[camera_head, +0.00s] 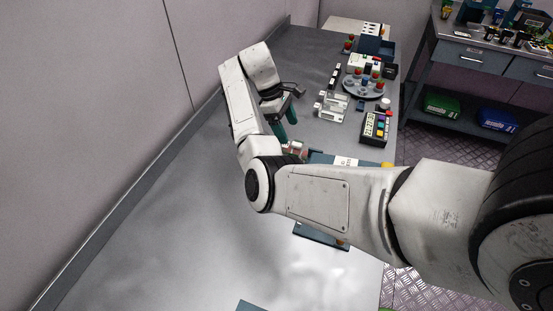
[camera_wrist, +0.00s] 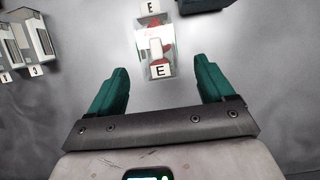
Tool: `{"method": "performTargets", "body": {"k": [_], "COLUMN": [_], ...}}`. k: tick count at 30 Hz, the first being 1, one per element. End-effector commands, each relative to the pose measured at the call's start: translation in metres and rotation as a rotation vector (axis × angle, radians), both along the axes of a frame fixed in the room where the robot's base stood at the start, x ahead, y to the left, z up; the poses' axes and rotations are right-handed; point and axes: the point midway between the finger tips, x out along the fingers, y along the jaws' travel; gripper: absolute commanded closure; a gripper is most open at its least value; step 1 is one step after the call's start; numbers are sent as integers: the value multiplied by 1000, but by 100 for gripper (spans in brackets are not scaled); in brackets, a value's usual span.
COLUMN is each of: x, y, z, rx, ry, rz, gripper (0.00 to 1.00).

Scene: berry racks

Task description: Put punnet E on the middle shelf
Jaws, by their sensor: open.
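Punnet E is a small clear box with red contents and a white card marked E. In the wrist view punnet E (camera_wrist: 145,42) lies ahead of and between my gripper's fingers, with its near end close to the fingertip line. My gripper (camera_wrist: 161,66) is open, its two green fingers apart on either side, with no visible contact. In the head view my gripper (camera_head: 286,122) hangs over the table, and some red and clear items show just below it, partly hidden. A blue-grey rack-like piece (camera_head: 318,158) is mostly hidden behind my arm; I cannot make out a middle shelf.
In the wrist view, clear boxes with cards (camera_wrist: 37,40) stand at the left and a dark block (camera_wrist: 203,4) at the top. A keypad device (camera_head: 375,129) and a round tray (camera_head: 364,88) stand at the table's right side. The near left table is bare beside the wall.

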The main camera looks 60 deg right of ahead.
Motion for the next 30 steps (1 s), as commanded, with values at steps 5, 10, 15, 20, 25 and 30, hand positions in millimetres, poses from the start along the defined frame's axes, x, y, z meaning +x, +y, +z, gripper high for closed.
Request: {"method": "performTargets", "body": {"k": [5,10,15,20,25,30], "x": [-12,-18,-21,-30,-39,-41], "y": [-1,-2,-2,-6,-7,-7], "z": [-31,-45,-51,-69,-86,-93], "rx": [-1,0,-1,-1,2,0], "ry": [3,1,0,1,1,-1], "rz": [-2,-1,-1,-3,-1,0], "gripper": [18,18,18,18,18,18]}}
